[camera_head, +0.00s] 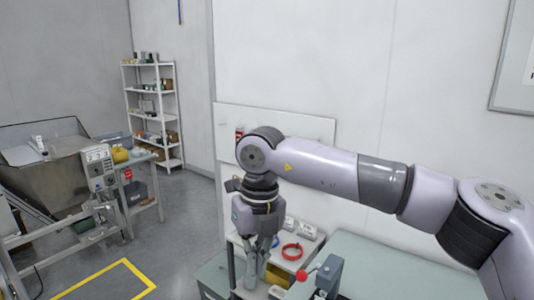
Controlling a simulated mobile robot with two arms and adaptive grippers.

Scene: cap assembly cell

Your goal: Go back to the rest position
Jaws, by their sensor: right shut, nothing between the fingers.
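My right gripper (257,262) hangs at the end of my right arm, which comes in from the right. It points down over the left part of a small workstation table (238,240). Its fingers are shut with nothing between them. A red ring (291,251) lies on the table just right of the gripper. A device with a red ball knob (302,275) stands at the front right of the gripper. The gripper and wrist hide part of the table. My left gripper is not in view.
A pale green table surface (375,265) on the right is bare. A yellow bin (279,276) sits by the gripper. At the left stand a metal hopper machine (45,170), a side table with bins (140,158) and a white shelf rack (152,108). Yellow tape (100,273) marks open floor.

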